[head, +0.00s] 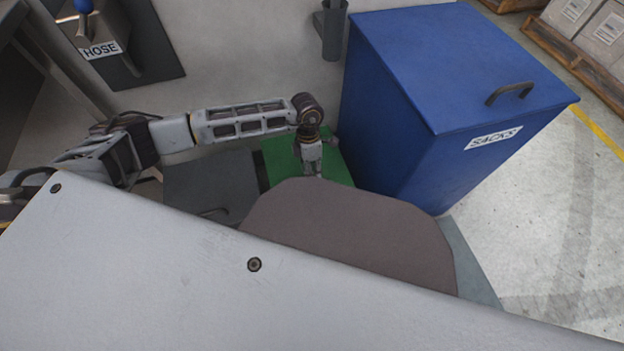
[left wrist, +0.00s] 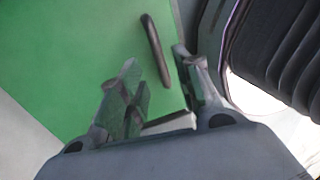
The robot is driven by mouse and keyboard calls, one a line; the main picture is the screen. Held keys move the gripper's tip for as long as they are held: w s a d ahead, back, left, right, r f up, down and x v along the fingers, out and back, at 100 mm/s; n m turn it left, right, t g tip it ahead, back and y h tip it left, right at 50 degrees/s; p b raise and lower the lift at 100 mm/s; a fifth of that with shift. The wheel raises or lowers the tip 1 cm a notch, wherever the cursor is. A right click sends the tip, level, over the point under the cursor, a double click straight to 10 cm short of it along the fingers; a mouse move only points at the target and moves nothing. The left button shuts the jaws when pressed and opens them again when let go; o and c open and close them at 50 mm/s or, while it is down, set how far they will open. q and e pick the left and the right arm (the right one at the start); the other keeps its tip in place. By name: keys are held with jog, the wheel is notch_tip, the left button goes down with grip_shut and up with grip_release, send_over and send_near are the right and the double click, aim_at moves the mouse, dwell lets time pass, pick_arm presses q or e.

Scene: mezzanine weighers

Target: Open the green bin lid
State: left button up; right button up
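The green bin lid (head: 278,160) is low in the middle of the head view, partly covered by my own body and arm. It fills much of the left wrist view (left wrist: 70,60) and looks shut. Its dark bar handle (left wrist: 154,50) shows there. My left gripper (left wrist: 158,80) is open, with its fingers apart and the near end of the handle between them in the picture. I cannot tell whether they touch it. In the head view my left gripper (head: 312,168) points down over the lid. My right gripper is not in view.
A tall blue bin (head: 400,120) labelled SACKS stands close to the right of the green lid. A dark grey lid (head: 195,178) with a handle lies to its left. A HOSE box (head: 110,40) is at the back left. Pallets with boxes (head: 590,35) stand far right.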

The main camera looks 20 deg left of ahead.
pick_arm(q)
jog(key=shift+s+d+f+b, duration=0.1)
jog(key=shift+f+b, duration=0.1)
jog(key=shift+f, duration=0.4)
jog(key=shift+s+d+f+b, duration=0.1)
jog(key=shift+s+f+b, duration=0.1)
jog(key=shift+f, duration=0.45)
jog(key=shift+s+f+b, duration=0.1)
jog(key=shift+f+b, duration=0.1)
jog(key=shift+f, duration=0.4)
grip_shut()
